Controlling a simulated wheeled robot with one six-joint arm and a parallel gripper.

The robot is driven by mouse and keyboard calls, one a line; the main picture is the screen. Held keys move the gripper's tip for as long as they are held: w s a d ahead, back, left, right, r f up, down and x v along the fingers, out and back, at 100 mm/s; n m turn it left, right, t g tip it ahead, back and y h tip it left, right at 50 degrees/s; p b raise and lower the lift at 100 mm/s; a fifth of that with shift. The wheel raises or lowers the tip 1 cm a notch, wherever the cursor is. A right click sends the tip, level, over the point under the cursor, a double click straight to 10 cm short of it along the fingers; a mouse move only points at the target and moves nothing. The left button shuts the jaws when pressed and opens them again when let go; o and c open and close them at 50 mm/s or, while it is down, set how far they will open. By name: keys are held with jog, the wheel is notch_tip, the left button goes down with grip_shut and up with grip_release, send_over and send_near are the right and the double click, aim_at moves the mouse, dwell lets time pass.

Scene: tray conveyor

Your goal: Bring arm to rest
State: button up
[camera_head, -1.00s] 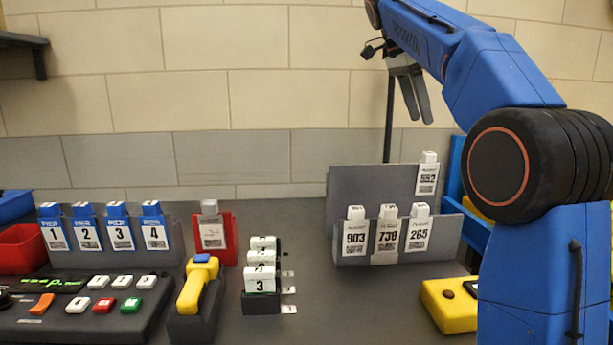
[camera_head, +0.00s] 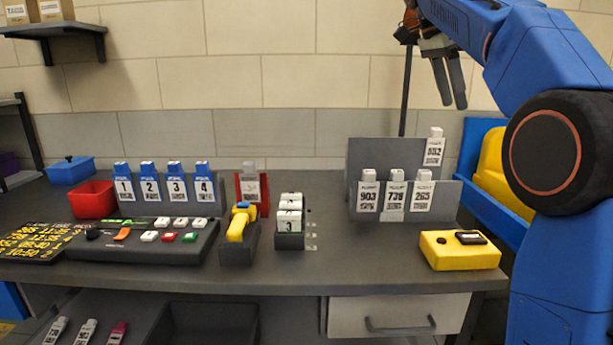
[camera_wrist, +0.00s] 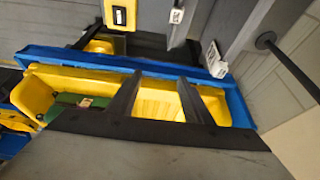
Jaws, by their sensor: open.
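My gripper (camera_head: 449,82) is raised in front of the back wall, above the grey card rack, at the upper right of the head view. Its fingers point down, apart and empty. In the wrist view my gripper (camera_wrist: 160,97) shows two dark fingers spread over a blue tray (camera_wrist: 243,112) with a yellow bin (camera_wrist: 70,78) in it. A green item (camera_wrist: 80,101) lies in the yellow bin. My blue arm stands at the right of the head view.
The bench (camera_head: 350,272) holds a grey rack (camera_head: 385,155) with numbered tags, a yellow box (camera_head: 459,252), a yellow scanner (camera_head: 240,222), a button panel (camera_head: 143,243), a red bin (camera_head: 92,200) and blue-topped tags (camera_head: 149,185). A dark pole (camera_head: 406,95) rises behind the rack. Air around the gripper is free.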

jog(key=s+a+f+n+t+y, duration=0.2)
jog(key=s+f+n, duration=0.7)
jog(key=s+f, duration=0.8)
jog(key=s+a+f+n+t+y, duration=0.2)
jog(key=s+f+n, duration=0.6)
jog(key=s+f, duration=0.9)
notch_tip(320, 180, down, 8)
jog(key=shift+s+a+r+n+t, duration=0.2)
jog(key=shift+s+a+n+t, duration=0.15)
jog(key=shift+a, duration=0.4)
